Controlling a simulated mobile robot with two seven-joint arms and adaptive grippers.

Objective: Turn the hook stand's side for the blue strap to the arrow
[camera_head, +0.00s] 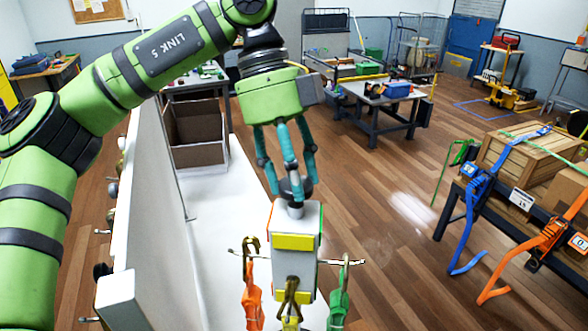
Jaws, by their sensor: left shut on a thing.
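The hook stand (310,222) is a pale upright block with yellow bands, standing at the bottom middle. Its arms carry hooks: an orange strap (252,300) hangs at the left, a green strap (340,300) at the right. Something yellow (291,323) hangs on the near side, cut by the bottom edge. The stand's far side is hidden, and no blue strap shows on it. I cannot make out an arrow. My left gripper (292,187) points down from above, its teal fingers shut on the dark knob on the stand's top. My right gripper is out of view.
A white wall panel (157,190) with knobs on its far face stands left of the stand, close to my left arm. At the right, a dark bench holds a wooden crate (525,150) with blue and orange straps (467,225). The floor between is clear.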

